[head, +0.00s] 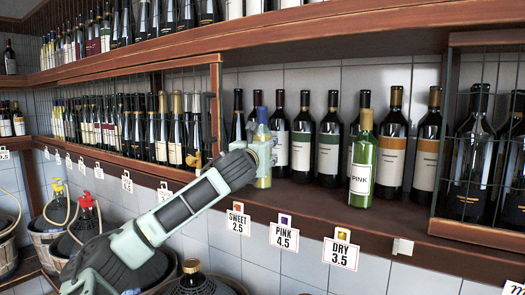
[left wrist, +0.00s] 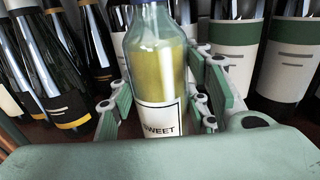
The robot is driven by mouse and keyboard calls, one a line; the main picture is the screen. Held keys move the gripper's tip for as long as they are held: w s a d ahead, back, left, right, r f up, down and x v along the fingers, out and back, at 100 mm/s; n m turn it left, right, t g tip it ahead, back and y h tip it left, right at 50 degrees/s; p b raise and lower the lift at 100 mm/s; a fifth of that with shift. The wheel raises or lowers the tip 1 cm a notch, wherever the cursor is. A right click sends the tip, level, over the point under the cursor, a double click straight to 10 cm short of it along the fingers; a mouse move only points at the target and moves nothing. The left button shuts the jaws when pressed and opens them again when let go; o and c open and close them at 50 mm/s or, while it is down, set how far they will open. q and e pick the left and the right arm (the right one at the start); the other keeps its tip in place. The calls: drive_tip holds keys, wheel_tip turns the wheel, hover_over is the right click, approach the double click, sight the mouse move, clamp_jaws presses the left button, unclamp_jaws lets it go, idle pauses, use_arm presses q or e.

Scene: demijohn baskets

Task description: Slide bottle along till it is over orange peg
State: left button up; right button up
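The bottle labelled SWEET (left wrist: 158,75) has pale yellow contents and a blue top. It stands upright near the shelf's front edge and also shows in the head view (head: 263,176), partly hidden by my gripper. My left gripper (head: 264,150) comes from the front left, with its fingers (left wrist: 160,95) on both sides of the bottle, seemingly against the glass. Below the shelf edge, an orange-looking peg (head: 238,207) holds the SWEET sign, a purple peg (head: 285,219) the PINK sign and a yellow-orange peg (head: 342,235) the DRY sign. My right gripper is not in view.
A green bottle labelled PINK (head: 362,160) stands at the shelf front, right of the SWEET bottle. A row of dark wine bottles (head: 302,140) stands behind. The shelf front (head: 310,198) between the two labelled bottles is clear. Demijohns in baskets stand below left.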

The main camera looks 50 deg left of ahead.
use_arm(q)
drive_tip(key=o, duration=0.5)
drive_tip(key=shift+d+r, duration=0.1)
drive_tip(key=v, duration=1.2)
drive_tip(key=b+v, duration=0.1)
drive_tip(key=v, duration=0.6)
idle(1.2)
